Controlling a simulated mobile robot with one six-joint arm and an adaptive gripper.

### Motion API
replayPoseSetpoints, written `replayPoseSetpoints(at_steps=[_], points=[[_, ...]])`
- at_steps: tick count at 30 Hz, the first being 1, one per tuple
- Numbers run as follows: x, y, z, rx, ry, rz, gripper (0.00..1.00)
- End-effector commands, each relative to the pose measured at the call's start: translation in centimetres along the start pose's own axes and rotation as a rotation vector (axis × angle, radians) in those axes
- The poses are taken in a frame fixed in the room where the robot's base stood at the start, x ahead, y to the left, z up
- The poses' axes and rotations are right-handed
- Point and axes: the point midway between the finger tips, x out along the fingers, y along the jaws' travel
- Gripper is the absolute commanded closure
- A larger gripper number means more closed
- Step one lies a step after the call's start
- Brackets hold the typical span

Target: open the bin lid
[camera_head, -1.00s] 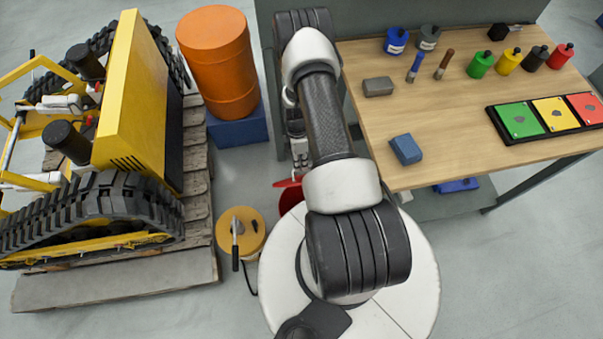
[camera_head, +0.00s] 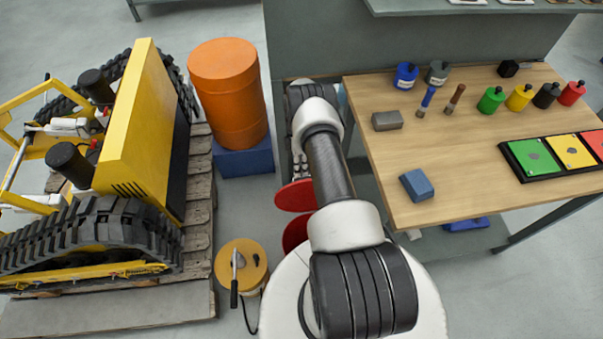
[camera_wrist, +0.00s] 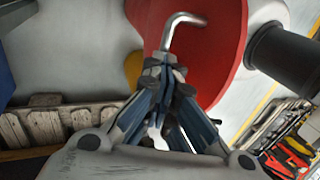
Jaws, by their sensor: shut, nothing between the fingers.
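The red bin shows in the head view as an upper red disc (camera_head: 297,196), which looks like the lid, and a lower red part (camera_head: 295,233) partly hidden by my arm. In the wrist view a broad red surface (camera_wrist: 222,50) lies behind my gripper (camera_wrist: 168,68). A bent metal rod (camera_wrist: 170,30) stands in front of that red surface. My fingers are shut and empty, with their tips by the lower end of the rod. I cannot tell whether they touch it. In the head view my arm hides most of the gripper.
A yellow round-topped stand (camera_head: 250,262) with a tool on it is left of the bin. An orange drum (camera_head: 232,95) on a blue base stands behind. A yellow tracked carrier (camera_head: 130,130) is at left. A wooden workbench (camera_head: 450,160) is at right.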

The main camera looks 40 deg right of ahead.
Motion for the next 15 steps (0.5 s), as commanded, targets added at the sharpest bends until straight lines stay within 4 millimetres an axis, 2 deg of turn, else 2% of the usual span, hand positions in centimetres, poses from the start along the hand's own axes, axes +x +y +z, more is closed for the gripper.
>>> replayPoseSetpoints(at_steps=[1,15], points=[[2.66,-0.9,0.08,0.002,0.001,-0.046,1.0],[2.42,-0.36,0.09,0.001,0.001,-0.072,1.0]])
